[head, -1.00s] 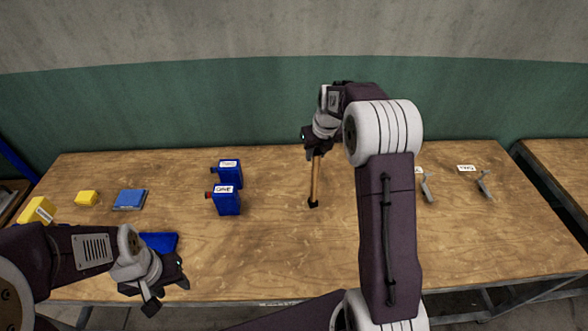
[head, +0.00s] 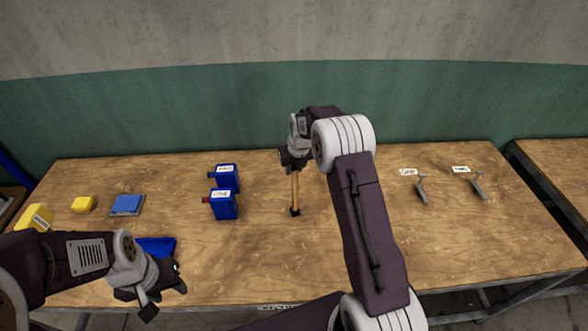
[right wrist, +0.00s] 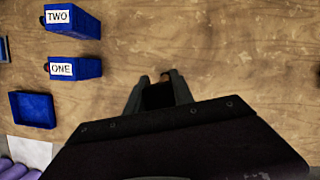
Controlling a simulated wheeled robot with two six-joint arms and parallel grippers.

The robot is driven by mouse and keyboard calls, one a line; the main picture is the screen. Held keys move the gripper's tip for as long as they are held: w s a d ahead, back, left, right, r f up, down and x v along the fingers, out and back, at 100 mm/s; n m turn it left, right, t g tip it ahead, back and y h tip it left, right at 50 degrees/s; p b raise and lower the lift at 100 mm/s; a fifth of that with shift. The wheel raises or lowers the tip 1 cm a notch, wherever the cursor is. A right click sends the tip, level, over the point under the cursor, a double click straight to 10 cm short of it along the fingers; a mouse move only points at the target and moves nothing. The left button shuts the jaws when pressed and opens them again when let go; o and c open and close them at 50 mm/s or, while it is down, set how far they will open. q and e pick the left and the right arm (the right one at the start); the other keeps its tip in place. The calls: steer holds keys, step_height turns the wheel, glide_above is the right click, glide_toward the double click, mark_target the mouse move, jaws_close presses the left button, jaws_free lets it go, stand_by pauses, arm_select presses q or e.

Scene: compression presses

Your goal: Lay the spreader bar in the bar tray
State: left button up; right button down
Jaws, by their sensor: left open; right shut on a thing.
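The spreader bar (head: 295,190) is a light wooden bar with a dark lower end. It hangs roughly upright from my right gripper (head: 296,167), which is shut on its upper part over the middle of the table. In the right wrist view, the right gripper (right wrist: 160,92) mostly hides the bar. A blue tray (head: 160,246), which looks like the bar tray, lies at the front left, partly hidden by my left arm. It also shows in the right wrist view (right wrist: 33,109). My left gripper (head: 166,285) is open and empty in front of this tray.
Two blue units, ONE (head: 222,206) and TWO (head: 227,176), stand between tray and bar. Two grey metal pieces (head: 422,190) (head: 478,185) with labels are at right.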

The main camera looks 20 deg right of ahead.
steer(key=c, duration=1.1)
jaws_free()
steer(key=shift+f, duration=0.1)
